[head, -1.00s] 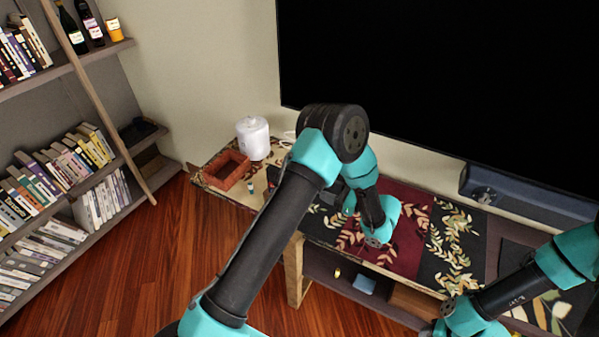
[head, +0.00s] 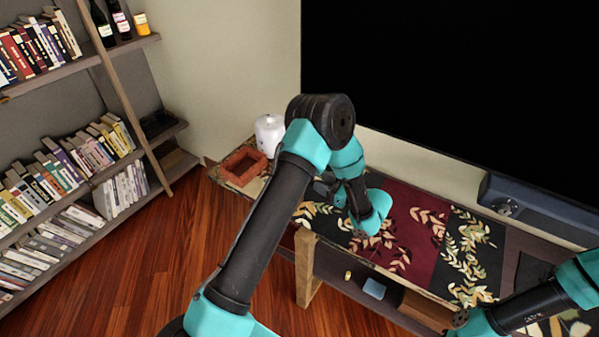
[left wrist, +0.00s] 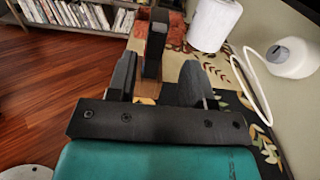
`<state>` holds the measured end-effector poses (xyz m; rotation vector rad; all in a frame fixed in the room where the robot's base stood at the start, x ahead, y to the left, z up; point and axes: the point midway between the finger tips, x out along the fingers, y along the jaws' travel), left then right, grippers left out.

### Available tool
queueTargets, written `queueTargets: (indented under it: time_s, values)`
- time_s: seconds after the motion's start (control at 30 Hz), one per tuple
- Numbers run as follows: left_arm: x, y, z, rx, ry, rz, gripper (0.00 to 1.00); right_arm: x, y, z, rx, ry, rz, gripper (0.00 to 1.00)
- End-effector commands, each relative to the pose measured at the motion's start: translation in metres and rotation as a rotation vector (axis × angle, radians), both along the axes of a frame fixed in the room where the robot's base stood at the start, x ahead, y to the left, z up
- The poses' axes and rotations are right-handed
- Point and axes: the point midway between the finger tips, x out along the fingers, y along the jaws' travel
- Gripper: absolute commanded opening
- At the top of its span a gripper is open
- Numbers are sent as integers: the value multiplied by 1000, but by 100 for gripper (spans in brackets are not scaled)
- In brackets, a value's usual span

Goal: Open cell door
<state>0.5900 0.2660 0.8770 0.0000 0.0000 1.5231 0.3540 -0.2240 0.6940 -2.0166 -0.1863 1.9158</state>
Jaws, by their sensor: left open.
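My left gripper (left wrist: 155,82) is open, with its two dark fingers apart. In the left wrist view an upright black piece (left wrist: 154,45) shows beyond and between the fingertips. I cannot tell whether it is touched, or whether it is the cell door. In the head view my left gripper (head: 325,184) is over the left part of the low table, largely hidden behind my own arm. No cell door can be made out clearly. My right arm enters at the lower right; its gripper is out of view.
A reddish open box (head: 243,166) and a white canister (head: 269,134) stand at the table's left end. In the left wrist view a white rounded object (left wrist: 290,60) with a cable lies right. A bookshelf (head: 75,150) stands left; a large black screen (head: 450,90) is behind.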

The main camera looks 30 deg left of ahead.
Motion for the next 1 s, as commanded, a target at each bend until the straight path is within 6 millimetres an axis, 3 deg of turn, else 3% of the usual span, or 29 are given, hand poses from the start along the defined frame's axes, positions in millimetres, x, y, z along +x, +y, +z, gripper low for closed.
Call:
queueTargets:
  time_s: [0.5, 0.7, 0.97, 1.0]
  values:
    - [4, 84, 0, 0, 0, 2, 47, 0, 0, 0, 0, 0, 0, 43]
    - [4, 95, 0, 0, 0, 0, 47, 0, 0, 0, 0, 0, 0, 43]
    - [5, 95, 0, 0, 0, -1, 47, 0, 0, 0, 0, 0, 0, 43]
    - [4, 95, 0, 0, 0, -1, 43, 0, 0, 0, 0, 0, 0, 43]
